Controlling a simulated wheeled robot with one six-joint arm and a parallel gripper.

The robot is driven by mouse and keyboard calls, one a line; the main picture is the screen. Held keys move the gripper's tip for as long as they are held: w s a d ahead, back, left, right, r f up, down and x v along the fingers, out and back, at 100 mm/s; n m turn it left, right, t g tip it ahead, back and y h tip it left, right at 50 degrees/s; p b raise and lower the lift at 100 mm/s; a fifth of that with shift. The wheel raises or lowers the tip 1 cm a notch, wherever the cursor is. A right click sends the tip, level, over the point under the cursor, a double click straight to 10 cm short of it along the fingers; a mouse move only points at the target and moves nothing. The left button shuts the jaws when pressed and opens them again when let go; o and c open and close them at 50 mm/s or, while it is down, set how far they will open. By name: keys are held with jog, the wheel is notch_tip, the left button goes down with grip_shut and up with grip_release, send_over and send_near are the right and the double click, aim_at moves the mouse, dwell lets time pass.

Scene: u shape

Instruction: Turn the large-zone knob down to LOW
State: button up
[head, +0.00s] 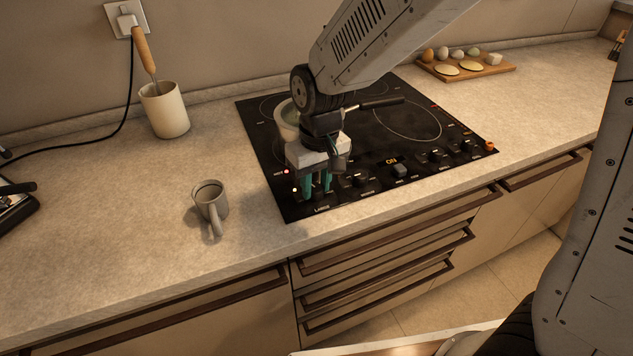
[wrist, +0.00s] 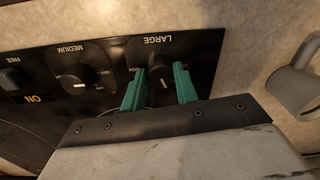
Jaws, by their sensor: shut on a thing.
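The large-zone knob (wrist: 158,74) is black with a white pointer mark and sits under the word LARGE, which appears upside down in the wrist view. The word HIGH shows beside it; LOW cannot be read. My gripper (wrist: 159,71) has its two teal fingers on either side of this knob, shut on it. The pointer mark is on the knob's lower side in that view. In the head view my gripper (head: 317,188) points down at the front left corner of the black cooktop (head: 270,150), and its fingers hide the knob.
A pot (head: 286,122) stands on the cooktop behind my gripper, its handle reaching right. A grey mug (head: 210,202) is just left of the cooktop. The medium knob (wrist: 81,79) is beside the large one. A utensil crock (head: 164,112) and an egg board (head: 490,68) stand farther back.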

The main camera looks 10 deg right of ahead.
aim_at(317, 186)
jog(key=shift+w+r+n, duration=0.1)
jog(key=shift+n, duration=0.7)
jog(key=o, duration=1)
jog(key=shift+c, duration=0.2)
notch_tip(317, 186, up, 8)
jog(key=shift+w+d+f, duration=0.1)
jog(key=shift+d, duration=0.05)
